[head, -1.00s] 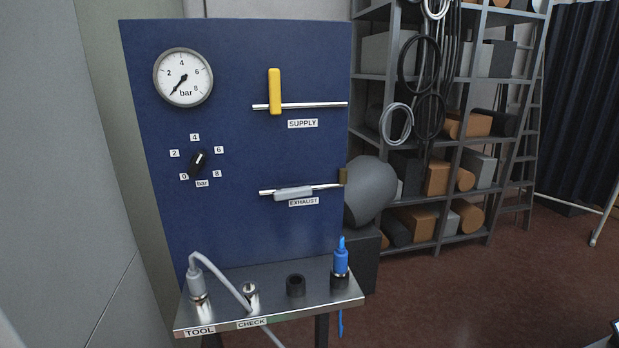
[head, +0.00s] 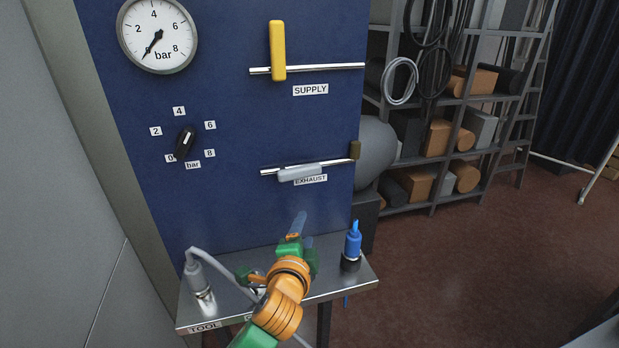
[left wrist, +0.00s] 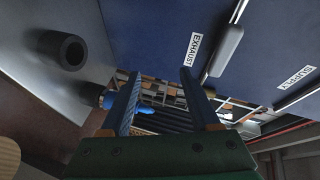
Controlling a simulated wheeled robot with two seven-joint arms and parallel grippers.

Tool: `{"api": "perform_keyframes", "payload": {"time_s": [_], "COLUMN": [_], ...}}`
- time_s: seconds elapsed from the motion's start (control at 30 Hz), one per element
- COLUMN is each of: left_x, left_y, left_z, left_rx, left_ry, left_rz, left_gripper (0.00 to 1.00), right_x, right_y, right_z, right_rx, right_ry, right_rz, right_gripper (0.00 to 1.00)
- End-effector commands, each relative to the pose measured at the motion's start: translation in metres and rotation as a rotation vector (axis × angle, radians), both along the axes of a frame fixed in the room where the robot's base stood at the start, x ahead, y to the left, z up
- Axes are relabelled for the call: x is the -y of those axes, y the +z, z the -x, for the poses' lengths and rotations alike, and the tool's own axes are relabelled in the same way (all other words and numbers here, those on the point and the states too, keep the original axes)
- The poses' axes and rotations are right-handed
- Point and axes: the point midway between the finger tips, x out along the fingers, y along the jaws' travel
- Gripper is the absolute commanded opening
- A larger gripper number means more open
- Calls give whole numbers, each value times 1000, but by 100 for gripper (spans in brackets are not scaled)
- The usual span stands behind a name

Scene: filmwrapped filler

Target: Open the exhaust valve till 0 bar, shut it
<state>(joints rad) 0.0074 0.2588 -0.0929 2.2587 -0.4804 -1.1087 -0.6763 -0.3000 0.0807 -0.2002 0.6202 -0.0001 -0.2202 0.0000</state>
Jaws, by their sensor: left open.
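The grey exhaust handle (head: 300,173) lies nearly along its pipe (head: 340,162), above the EXHAUST label (head: 310,180) on the blue panel. It also shows in the left wrist view (left wrist: 226,50), right of the fingers. The gauge (head: 157,35) has its needle pointing to the lower left, at the low end of its scale. The yellow supply handle (head: 277,50) stands upright across its pipe. My left gripper (head: 302,227) is below the exhaust handle, apart from it, above the shelf. Its fingers are open and empty in the left wrist view (left wrist: 158,90). My right gripper is not in view.
The metal shelf (head: 350,285) carries a grey hose plug (head: 198,280) at TOOL and a blue plug (head: 353,240) in a dark socket. A black regulator knob (head: 185,142) sits left on the panel. A storage rack (head: 440,100) stands behind at right.

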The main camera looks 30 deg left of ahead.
Motion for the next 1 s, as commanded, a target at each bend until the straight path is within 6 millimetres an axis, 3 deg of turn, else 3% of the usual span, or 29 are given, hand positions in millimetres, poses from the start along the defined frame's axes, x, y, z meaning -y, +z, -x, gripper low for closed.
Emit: {"api": "perform_keyframes", "payload": {"time_s": [0.03,0.1,0.23,0.6,0.93,1.0], "left_x": [-5,-11,-18,-45,-48,-48], "left_y": [24,53,83,84,82,82], "left_z": [-6,-12,-19,-72,-78,-78], "left_rx": [47,99,145,143,144,144], "left_ry": [2,9,23,22,21,21], "left_rz": [-78,-184,-292,-292,-289,-289], "left_gripper": [62,62,62,62,62,46], "right_x": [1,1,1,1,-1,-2], "right_y": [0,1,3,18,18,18], "right_z": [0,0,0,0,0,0], "right_rx": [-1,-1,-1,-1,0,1], "right_ry": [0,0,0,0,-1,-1], "right_rz": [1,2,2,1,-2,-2], "right_gripper": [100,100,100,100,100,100]}}
